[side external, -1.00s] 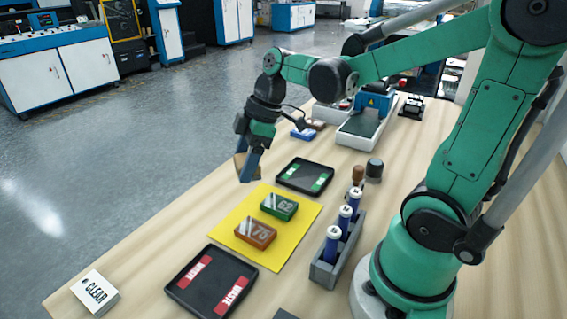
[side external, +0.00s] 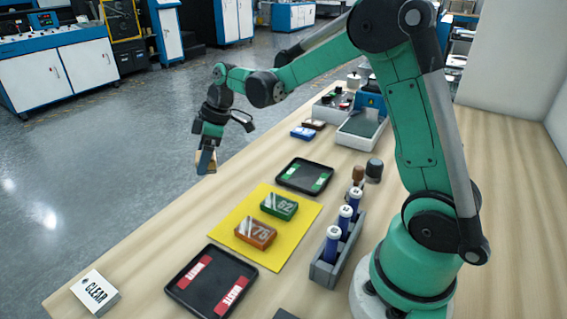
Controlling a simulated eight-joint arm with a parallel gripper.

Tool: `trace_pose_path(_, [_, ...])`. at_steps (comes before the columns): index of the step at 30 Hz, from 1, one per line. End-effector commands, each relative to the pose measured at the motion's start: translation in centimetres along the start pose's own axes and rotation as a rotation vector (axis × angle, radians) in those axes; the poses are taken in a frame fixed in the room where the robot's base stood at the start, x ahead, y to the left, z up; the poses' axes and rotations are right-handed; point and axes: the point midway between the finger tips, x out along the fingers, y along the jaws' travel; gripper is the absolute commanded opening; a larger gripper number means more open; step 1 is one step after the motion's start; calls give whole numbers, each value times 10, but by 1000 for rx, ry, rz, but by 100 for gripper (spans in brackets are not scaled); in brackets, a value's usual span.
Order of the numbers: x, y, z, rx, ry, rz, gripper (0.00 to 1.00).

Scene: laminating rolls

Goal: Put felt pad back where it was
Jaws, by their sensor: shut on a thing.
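My gripper points down and holds the piece in the air, at the left of the picture near the table's long left edge. It is left of the black tray with green labels (side external: 287,184) and up and left of the yellow mat (side external: 285,237). I see no marked spot for the pad.
A green block (side external: 279,207) and a brown block (side external: 256,232) lie on the mat. A grey rack (side external: 323,273) holds blue-and-white cylinders. Bare wood lies left of the mat.

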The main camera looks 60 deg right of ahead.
Motion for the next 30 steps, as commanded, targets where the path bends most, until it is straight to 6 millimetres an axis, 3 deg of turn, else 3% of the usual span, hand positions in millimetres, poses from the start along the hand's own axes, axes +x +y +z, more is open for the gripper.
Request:
trace_pose_path(3, [25,0,10,0,0,0,23])
trace_pose_path(16, [73,0,30,0,0,0,23])
trace_pose_path(29, [80,0,34,0,0,0,23])
trace_pose_path(30, [81,0,34,0,0,0,71])
